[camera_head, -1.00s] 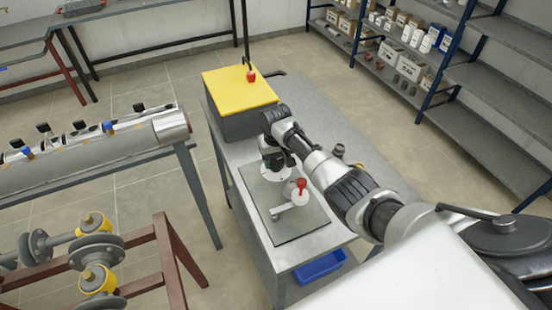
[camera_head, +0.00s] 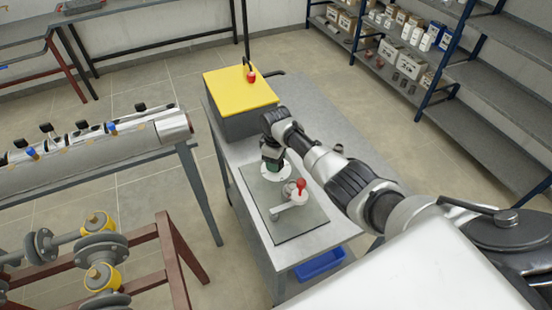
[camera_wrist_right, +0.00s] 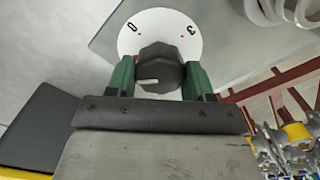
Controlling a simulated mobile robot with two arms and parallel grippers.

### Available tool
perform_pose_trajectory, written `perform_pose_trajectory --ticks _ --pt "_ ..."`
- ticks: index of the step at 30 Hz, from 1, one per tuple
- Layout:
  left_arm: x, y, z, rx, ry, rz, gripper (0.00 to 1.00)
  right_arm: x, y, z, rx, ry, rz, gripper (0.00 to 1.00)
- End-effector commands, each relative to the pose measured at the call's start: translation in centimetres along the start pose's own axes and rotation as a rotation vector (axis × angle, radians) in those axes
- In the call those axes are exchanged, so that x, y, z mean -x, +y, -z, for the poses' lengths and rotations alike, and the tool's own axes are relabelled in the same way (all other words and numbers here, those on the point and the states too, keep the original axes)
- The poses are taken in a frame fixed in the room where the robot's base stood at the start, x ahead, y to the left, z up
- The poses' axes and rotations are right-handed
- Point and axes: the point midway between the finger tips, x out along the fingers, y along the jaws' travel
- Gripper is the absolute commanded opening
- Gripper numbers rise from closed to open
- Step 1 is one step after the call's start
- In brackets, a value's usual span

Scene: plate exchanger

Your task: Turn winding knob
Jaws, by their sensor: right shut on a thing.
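The dark grey, faceted winding knob (camera_wrist_right: 160,66) has a light pointer line on its side. It sits on a white round dial (camera_wrist_right: 158,24) with the marks 0 and 3 and small red dots. My right gripper (camera_wrist_right: 160,78) is shut on the knob, with a green finger on each side of it. In the head view, my right gripper (camera_head: 271,153) reaches down over the white dial (camera_head: 277,174) on a grey plate (camera_head: 287,226). The knob is hidden there behind the gripper. My left gripper is not in view.
A red-topped lever (camera_head: 300,184) on a white disc stands close to my right gripper. A yellow-topped box (camera_head: 239,89) is behind it on the grey table (camera_head: 321,124). A pipe rack (camera_head: 90,143) and yellow valves (camera_head: 97,223) stand to the left.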

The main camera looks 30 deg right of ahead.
Motion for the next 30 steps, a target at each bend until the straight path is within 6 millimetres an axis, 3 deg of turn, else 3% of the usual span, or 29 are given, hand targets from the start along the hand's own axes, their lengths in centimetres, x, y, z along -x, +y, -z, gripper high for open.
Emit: perform_pose_trajectory --ticks 30 --pt "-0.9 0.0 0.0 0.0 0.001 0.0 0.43 0.2 0.1 0.1 0.965 0.004 -0.006 0.28"
